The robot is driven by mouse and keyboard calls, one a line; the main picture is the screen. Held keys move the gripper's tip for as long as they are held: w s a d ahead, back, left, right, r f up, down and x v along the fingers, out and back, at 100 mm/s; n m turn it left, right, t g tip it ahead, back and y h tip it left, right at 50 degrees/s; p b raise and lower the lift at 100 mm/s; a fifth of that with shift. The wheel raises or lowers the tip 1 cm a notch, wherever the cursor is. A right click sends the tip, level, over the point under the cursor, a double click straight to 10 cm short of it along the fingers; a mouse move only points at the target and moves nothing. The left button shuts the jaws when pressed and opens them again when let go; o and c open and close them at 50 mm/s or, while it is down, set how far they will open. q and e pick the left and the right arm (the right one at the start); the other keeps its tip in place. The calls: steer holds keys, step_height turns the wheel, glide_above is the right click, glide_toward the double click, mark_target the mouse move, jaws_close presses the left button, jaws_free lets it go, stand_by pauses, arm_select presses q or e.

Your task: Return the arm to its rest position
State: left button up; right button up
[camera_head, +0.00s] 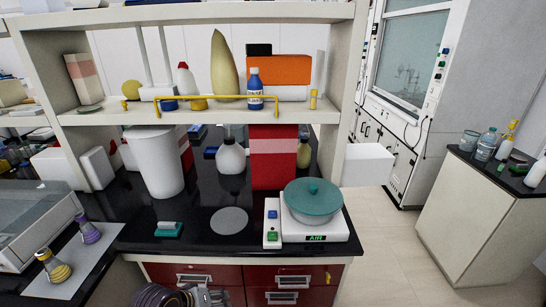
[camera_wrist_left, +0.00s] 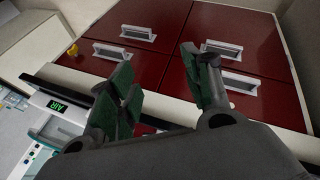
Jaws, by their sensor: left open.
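My left gripper (camera_wrist_left: 158,72) is open in the left wrist view, its two green-padded fingers apart with nothing between them. It faces the dark red drawer fronts (camera_wrist_left: 230,28) with metal handles, below the bench edge. In the head view, part of my left arm shows at the bottom edge, in front of the drawers (camera_head: 290,297); its fingertips cannot be made out there. My right gripper is in neither view.
A white device with an AIR display (camera_head: 316,238) carries a teal-lidded bowl (camera_head: 313,198) near the black benchtop's front edge. A grey disc (camera_head: 229,221), a teal block (camera_head: 168,230) and two small flasks (camera_head: 88,231) are to its left. Open floor (camera_head: 400,250) lies right.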

arm_select(q)
steer(key=shift+s+a+f+m+g+y, duration=0.7)
steer(key=shift+s+a+f+m+y, duration=0.7)
steer(key=shift+s+a+m, duration=2.2)
steer(key=s+d+f+n+g, duration=0.1)
steer(key=s+f, duration=0.1)
steer(key=f, duration=1.4)
steer(key=s+f, duration=0.2)
steer(key=f, duration=1.4)
steer(key=s+a+f, duration=0.2)
steer(key=s+f, duration=0.8)
steer(key=s, duration=0.1)
steer(key=s+a+f+g, duration=0.1)
steer(key=s+a+f, duration=0.1)
steer(key=s+f, duration=0.8)
steer(key=shift+s+f+g+y, duration=0.2)
steer(key=shift+s+g+y, duration=0.15)
steer(key=shift+s, duration=0.2)
